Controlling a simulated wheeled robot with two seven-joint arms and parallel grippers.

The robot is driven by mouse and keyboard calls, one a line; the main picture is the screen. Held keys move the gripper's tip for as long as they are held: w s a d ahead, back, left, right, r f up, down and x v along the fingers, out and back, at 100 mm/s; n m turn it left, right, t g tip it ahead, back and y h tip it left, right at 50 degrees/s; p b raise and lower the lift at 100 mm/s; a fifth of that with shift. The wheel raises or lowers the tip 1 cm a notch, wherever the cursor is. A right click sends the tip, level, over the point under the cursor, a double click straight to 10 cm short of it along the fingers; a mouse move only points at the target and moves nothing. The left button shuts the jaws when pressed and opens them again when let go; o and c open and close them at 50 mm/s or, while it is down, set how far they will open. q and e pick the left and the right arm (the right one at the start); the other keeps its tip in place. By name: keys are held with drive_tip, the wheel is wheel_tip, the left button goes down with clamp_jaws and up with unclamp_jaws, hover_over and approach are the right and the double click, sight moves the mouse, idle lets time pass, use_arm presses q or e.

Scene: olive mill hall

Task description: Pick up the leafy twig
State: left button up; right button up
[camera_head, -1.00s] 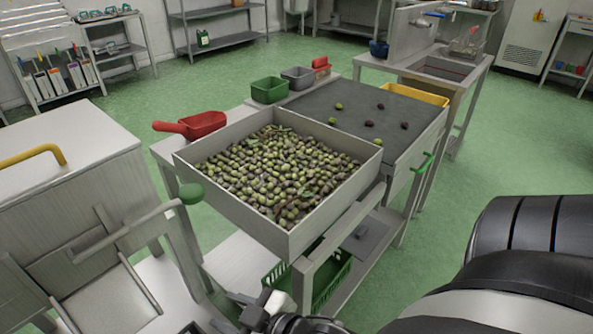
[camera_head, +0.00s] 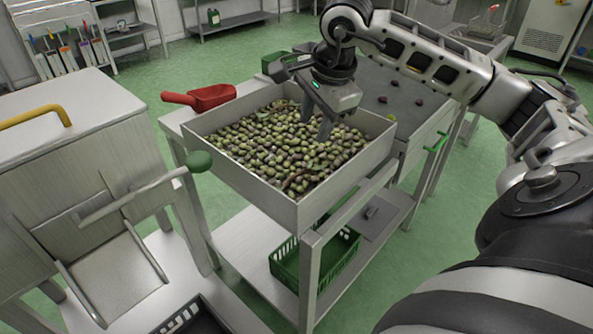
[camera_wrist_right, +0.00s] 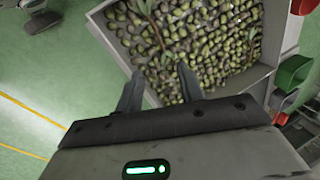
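The steel bin (camera_head: 248,187) is full of green and dark olives. In the right wrist view, thin green leaves of a leafy twig (camera_wrist_right: 157,34) lie on the olives just beyond my fingertips. In the head view I cannot clearly make out this twig among the olives. My right gripper (camera_head: 315,130) points down over the bin's back right part, its fingers apart. In the wrist view the right gripper (camera_wrist_right: 160,72) is open, with nothing between its fingers. Whether the fingertips touch the olives is unclear. My left gripper is not in view.
A red scoop (camera_head: 207,98) lies behind the bin's left corner. A dark sorting surface with a few olives (camera_head: 419,102) adjoins on the right, partly behind my arm. A green crate (camera_head: 335,257) sits on the shelf below.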

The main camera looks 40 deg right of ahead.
hover_over(297, 175)
drive_tip(key=s, duration=0.2)
drive_tip(key=x, duration=0.3)
drive_tip(key=s+x, duration=0.1)
drive_tip(key=x, duration=0.2)
drive_tip(key=s+x, duration=0.1)
drive_tip(key=x, duration=0.2)
drive_tip(key=shift+d+f, duration=0.1)
drive_tip(key=shift+f, duration=0.25)
drive_tip(key=x, duration=0.5)
drive_tip(key=shift+s+a+f, duration=0.1)
drive_tip(key=shift+a, duration=0.25)
drive_tip(key=shift+f, duration=0.1)
clamp_jaws()
drive_tip(key=shift+s, duration=0.1)
